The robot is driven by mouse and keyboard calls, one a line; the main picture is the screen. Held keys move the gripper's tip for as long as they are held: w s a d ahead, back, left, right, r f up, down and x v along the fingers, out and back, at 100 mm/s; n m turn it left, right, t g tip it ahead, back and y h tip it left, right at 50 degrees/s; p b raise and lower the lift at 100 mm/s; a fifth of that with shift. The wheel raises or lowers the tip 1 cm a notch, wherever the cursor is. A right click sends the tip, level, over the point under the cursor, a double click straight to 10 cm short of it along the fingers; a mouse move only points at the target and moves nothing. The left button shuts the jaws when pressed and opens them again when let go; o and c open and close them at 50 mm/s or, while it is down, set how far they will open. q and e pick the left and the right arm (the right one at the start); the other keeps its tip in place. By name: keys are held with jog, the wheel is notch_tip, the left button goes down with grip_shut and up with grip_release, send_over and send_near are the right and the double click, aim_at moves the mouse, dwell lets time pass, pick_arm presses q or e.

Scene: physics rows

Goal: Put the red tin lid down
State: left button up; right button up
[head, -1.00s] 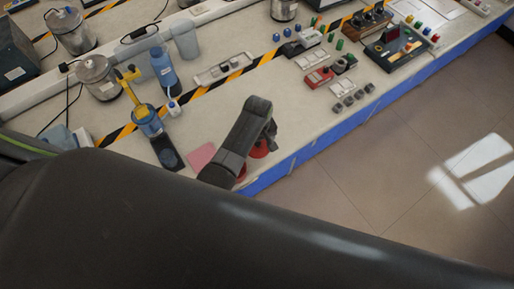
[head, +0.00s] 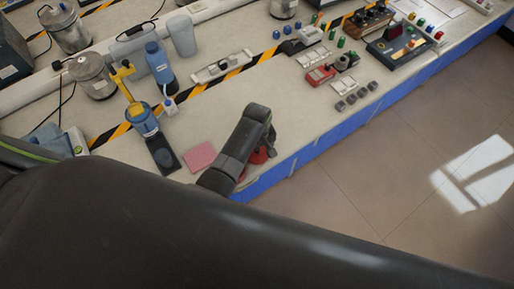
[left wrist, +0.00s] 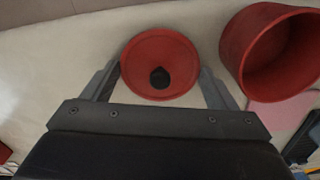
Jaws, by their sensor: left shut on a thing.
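The red tin lid (left wrist: 160,50) is a round, shallow red piece with a dark knob at its middle, held between the two fingers of my left gripper (left wrist: 160,82). In the head view, part of the lid (head: 259,156) shows red beside my left gripper (head: 266,143), near the bench's front edge. An open red tin (left wrist: 232,48) stands just right of the lid in the left wrist view, apart from the fingers. I cannot tell whether the lid touches the bench. My right gripper is not in view.
A pink pad (head: 200,156) lies left of the gripper, with a dark pad (head: 163,157) and a blue-and-yellow device (head: 142,120) beyond. The bench's blue front edge (head: 313,146) is close by. Switch boxes (head: 320,75) stand farther right.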

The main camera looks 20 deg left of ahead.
pick_arm(q)
jog(key=o, duration=0.9)
jog(key=shift+f, duration=0.1)
jog(key=shift+r+p, duration=0.7)
jog(key=shift+r, duration=0.1)
notch_tip(320, 180, up, 6)
jog(key=p, duration=0.4)
jog(key=shift+f, duration=0.2)
jog(key=shift+r+b, duration=0.35)
jog(key=shift+b, duration=0.05)
jog(key=shift+r, duration=2.25)
jog(key=shift+f, duration=0.1)
